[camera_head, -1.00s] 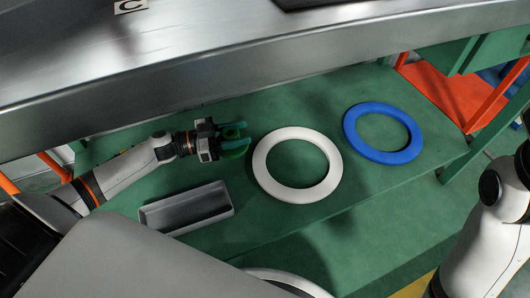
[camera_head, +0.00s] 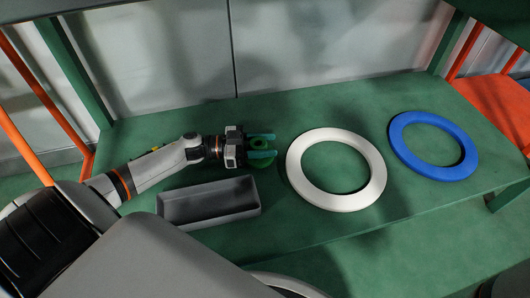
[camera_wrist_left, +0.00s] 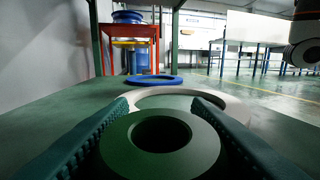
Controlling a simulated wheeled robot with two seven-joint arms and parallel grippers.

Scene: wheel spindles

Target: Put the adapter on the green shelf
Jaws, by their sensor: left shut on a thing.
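The green adapter, a thick ring with a round hole, is between my left fingers in the left wrist view (camera_wrist_left: 203,146). My left gripper (camera_head: 272,145) is shut on it, with one teal finger on either side. In the head view the fingers partly hide the adapter. The gripper is over the left part of the green shelf (camera_head: 290,232), left of the white ring and behind the grey tray. I cannot tell whether the adapter touches the shelf. My right gripper is not in view.
A white ring (camera_head: 301,183) lies on the shelf just right of my left gripper, and a blue ring (camera_head: 400,148) farther right. An open grey tray (camera_head: 208,214) stands in front of the gripper. An orange stand (camera_head: 490,105) is at the right.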

